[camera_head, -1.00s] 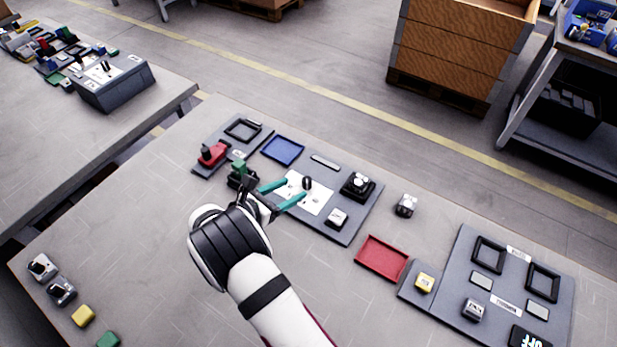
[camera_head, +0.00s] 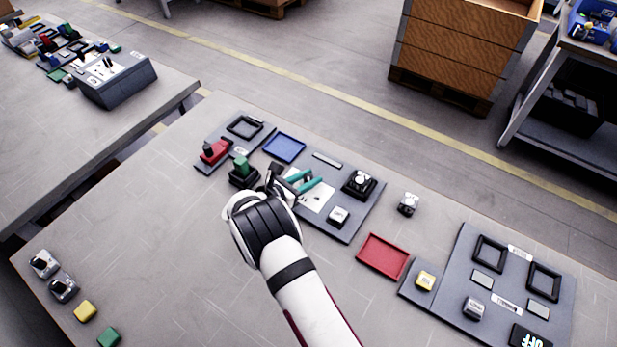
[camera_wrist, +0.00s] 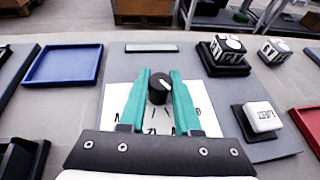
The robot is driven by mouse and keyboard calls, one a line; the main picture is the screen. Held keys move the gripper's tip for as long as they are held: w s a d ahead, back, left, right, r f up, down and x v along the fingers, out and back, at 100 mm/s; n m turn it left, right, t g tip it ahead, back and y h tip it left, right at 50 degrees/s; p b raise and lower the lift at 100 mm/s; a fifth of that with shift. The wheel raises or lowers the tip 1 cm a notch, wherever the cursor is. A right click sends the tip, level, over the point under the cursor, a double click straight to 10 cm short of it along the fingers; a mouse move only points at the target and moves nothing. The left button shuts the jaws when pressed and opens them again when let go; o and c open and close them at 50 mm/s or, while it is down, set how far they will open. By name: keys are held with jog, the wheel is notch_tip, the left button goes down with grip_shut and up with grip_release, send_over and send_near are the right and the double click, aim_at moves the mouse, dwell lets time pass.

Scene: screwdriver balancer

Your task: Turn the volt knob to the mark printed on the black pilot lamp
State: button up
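The black volt knob (camera_wrist: 158,90) with a white pointer line stands on a white dial card (camera_wrist: 115,100). In the wrist view the pointer leans to the upper right. The card's marks are partly hidden by my fingers. My gripper (camera_wrist: 159,76) has its two teal fingers on either side of the knob; I cannot tell whether they touch it. In the head view my gripper (camera_head: 305,180) is over the card and the knob is hard to make out. A black-and-white cube on a black base, perhaps the black pilot lamp (camera_head: 358,184), stands right of the card; its print is unclear.
A white labelled cube (camera_head: 338,216) sits close right of the card. A blue tray (camera_head: 284,148) lies behind left, a red tray (camera_head: 382,257) in front right. Green (camera_head: 242,170) and red (camera_head: 214,151) blocks stand left.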

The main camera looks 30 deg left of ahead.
grip_shut()
jog(key=shift+m+g+h, duration=0.3)
jog(key=shift+m+h, duration=1.3)
jog(key=shift+h, duration=0.2)
jog(key=o, duration=0.9)
grip_release()
jog(key=shift+c, duration=0.2)
